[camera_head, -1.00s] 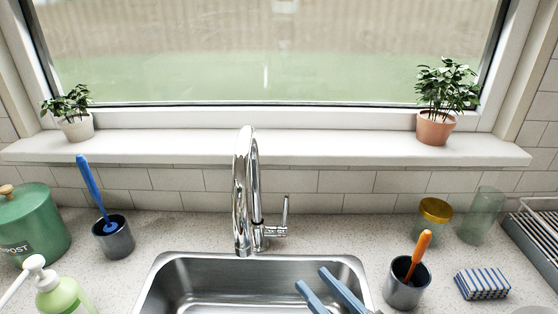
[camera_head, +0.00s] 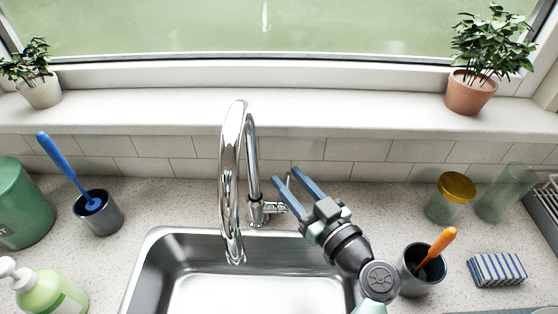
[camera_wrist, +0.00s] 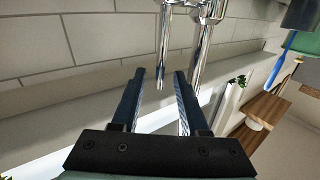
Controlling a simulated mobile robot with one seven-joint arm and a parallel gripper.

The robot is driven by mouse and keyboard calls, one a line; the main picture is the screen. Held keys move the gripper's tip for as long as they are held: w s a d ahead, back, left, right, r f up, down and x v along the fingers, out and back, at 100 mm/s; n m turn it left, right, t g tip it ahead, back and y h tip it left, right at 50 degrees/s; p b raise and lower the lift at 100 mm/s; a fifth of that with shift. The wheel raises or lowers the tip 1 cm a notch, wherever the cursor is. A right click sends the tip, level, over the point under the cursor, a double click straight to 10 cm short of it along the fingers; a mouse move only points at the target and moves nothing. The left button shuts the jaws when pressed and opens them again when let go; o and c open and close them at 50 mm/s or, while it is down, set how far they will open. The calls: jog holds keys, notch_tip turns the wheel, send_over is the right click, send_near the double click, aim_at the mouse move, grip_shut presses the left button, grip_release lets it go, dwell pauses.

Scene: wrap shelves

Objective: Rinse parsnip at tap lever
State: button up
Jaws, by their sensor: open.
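The chrome tap (camera_head: 236,180) stands behind the sink, and it also shows in the wrist view (camera_wrist: 205,50). Its slim tap lever (camera_wrist: 163,50) is on the tap's right side in the head view, partly behind my fingers. My gripper (camera_head: 287,175) is open, its two blue fingers reaching up and left at the lever. In the wrist view the lever's free end lies between the fingertips (camera_wrist: 159,72), with gaps on both sides. I cannot tell whether it touches a finger. No parsnip is visible in either view.
The steel sink (camera_head: 180,232) is in front of the tap. A grey cup (camera_head: 410,285) with an orange-handled tool and a striped sponge (camera_head: 497,270) stand right. A grey cup (camera_head: 98,213) with a blue brush (camera_head: 62,163) and a soap bottle (camera_head: 50,290) stand left.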

jog(key=shift+p+x, duration=0.35)
jog(key=shift+x, duration=1.95)
grip_shut()
